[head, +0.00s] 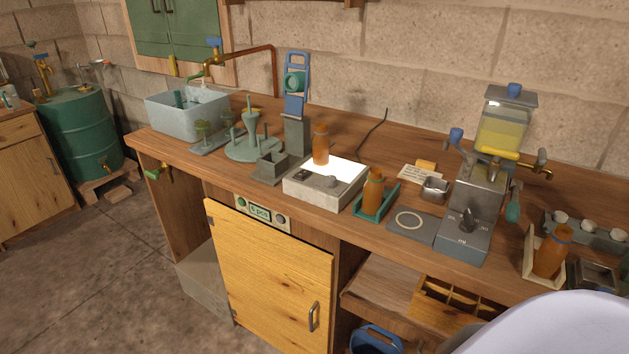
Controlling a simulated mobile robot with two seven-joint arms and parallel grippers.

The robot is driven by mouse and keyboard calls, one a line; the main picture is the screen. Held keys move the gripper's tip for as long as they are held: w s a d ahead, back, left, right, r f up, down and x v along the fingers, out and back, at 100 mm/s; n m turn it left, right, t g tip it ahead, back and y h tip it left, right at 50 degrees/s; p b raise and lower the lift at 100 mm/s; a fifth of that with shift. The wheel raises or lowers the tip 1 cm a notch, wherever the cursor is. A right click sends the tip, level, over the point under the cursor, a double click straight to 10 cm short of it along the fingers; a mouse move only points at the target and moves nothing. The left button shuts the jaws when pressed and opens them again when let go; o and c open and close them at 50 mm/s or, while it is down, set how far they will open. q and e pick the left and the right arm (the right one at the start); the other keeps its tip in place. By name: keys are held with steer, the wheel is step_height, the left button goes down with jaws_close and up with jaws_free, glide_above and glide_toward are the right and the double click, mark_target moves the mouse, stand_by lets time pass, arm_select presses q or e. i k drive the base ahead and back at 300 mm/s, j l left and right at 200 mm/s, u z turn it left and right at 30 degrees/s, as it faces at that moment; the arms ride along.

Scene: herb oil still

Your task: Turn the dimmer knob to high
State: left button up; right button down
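A pale box (312,195) with a brightly lit white top stands on the middle of the wooden bench. A small round grey knob (329,181) sits on its front part; its pointer setting is too small to read. A dark little part, perhaps a switch, is left of the knob. A brown bottle (320,146) stands upright on or just behind the lit top. A second, dark knob (467,221) with small marks sits on the grey base of the still at the right. Neither gripper is in view.
A brown bottle (373,188) in a green holder stands close to the box's right side. A grey open block (270,168) is close on its left. A grey pad with a ring (408,221) lies further right. A smooth pale shape covers the lower right corner.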

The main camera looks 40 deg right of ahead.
mark_target(330, 182)
steer(key=i+j, duration=0.15)
steer(key=i, duration=0.15)
steer(key=i+j, duration=0.1)
steer(key=i, duration=0.15)
steer(key=i+j+z, duration=0.5)
steer(key=i, duration=0.15)
